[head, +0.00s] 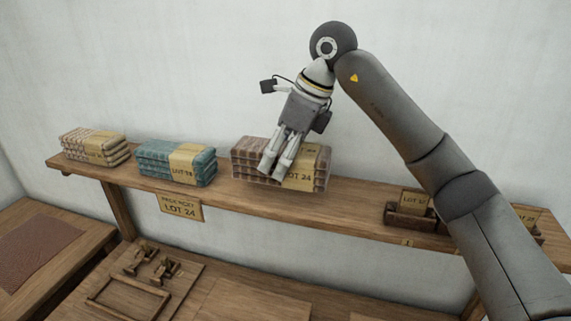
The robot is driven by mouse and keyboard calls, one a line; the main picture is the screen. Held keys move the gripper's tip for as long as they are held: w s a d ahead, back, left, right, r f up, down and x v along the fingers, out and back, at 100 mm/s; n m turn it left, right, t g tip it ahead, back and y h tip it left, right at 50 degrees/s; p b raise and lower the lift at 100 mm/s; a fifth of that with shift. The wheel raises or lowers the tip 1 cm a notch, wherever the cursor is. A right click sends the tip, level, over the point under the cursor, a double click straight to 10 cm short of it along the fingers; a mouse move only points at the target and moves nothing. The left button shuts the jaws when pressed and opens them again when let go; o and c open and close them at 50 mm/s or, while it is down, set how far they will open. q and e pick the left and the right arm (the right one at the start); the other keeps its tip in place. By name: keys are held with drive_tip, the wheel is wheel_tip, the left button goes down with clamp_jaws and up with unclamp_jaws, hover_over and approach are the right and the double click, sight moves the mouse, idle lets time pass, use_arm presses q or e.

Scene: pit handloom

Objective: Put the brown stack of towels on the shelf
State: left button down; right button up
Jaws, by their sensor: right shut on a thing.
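The brown stack of towels (310,160), in a paper band marked LOT 24, is at the middle of the wooden shelf (345,203). My right gripper (272,173) reaches down from above and is shut on the stack, its fingers covering part of the front and band. The stack looks level and its underside is close to the shelf top. I cannot tell whether it touches the shelf. My left gripper is not in view.
A teal stack (160,160) and a pale brown stack (80,146) sit on the shelf to the left. A LOT 24 sign (180,207) hangs at the shelf's front. Small labelled wooden holders (408,218) stand right. Below is a bench (235,300) with wooden tools.

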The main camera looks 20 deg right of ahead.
drive_tip(key=shift+w+d+f, duration=0.2)
drive_tip(key=shift+d+f, duration=0.2)
drive_tip(key=shift+f, duration=0.1)
drive_tip(key=f, duration=0.2)
drive_tip(key=f+p, duration=0.1)
drive_tip(key=shift+w+d, duration=0.1)
drive_tip(key=shift+d, duration=0.15)
drive_tip(key=shift+f, duration=0.3)
drive_tip(key=shift+a, duration=0.1)
drive_tip(key=shift+f, duration=0.15)
drive_tip(key=o, duration=1.1)
